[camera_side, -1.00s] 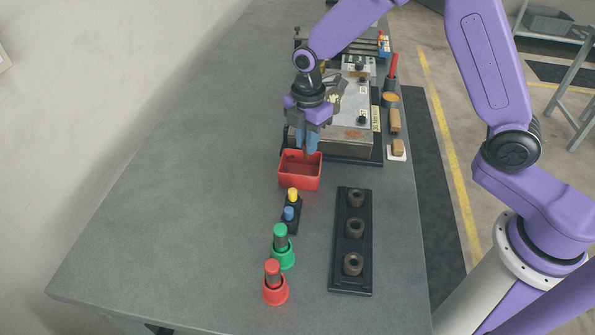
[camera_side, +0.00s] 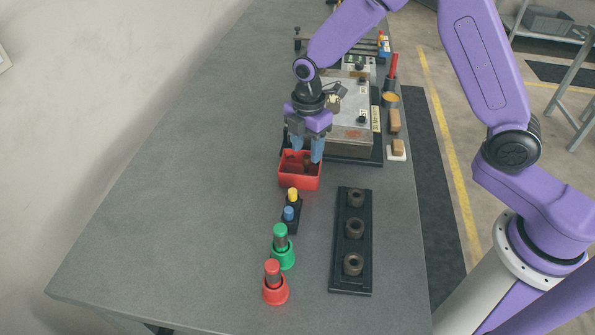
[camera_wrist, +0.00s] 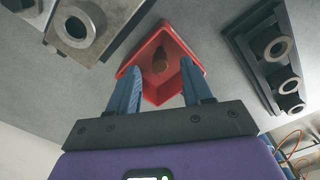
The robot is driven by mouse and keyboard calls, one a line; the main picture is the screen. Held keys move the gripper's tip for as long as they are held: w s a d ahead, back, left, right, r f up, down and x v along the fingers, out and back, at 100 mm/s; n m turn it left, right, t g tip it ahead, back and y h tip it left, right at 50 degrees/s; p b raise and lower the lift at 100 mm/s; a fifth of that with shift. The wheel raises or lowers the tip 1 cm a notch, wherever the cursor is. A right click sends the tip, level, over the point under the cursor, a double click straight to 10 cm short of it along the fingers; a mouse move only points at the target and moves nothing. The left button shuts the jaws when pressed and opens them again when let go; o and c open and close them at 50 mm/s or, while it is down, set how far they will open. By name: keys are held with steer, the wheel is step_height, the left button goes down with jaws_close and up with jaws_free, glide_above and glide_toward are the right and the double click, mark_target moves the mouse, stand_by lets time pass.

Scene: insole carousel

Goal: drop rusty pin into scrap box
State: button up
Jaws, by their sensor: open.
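The red scrap box (camera_side: 300,183) stands on the bench in front of the metal fixture; the wrist view shows its red rim (camera_wrist: 133,66) too. The rusty pin is a small brown piece inside the box in the wrist view (camera_wrist: 160,61); in the side view it is a brown patch partly hidden by the fingers and box wall. My gripper (camera_side: 306,153) is over the box with its blue fingers spread wide and nothing between them. In the wrist view the open fingers (camera_wrist: 159,75) frame the box, apart from the pin.
A black rack (camera_side: 341,273) with several dark steel bushings lies front right. A green holder (camera_side: 284,258), a red holder (camera_side: 275,292) and a block with yellow and blue buttons (camera_side: 292,211) stand before the box. The metal fixture (camera_side: 350,141) is behind. The bench's left is clear.

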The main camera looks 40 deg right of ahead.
step_height(320, 180, up, 17)
steer(key=shift+r, duration=0.15)
stand_by(0.4)
steer(key=shift+s, duration=0.1)
steer(key=s+d+f+m, duration=0.1)
steer(key=s+d+m, duration=0.1)
steer(key=s, duration=0.8)
steer(key=s+d+f+m, duration=0.2)
steer(key=s+d, duration=0.3)
steer(key=s, duration=0.5)
steer(key=s+d+f+m, duration=0.2)
steer(key=s+d+m, duration=0.1)
steer(key=s, duration=0.7)
steer(key=shift+d+f+m, duration=0.15)
steer(key=shift+m, duration=0.15)
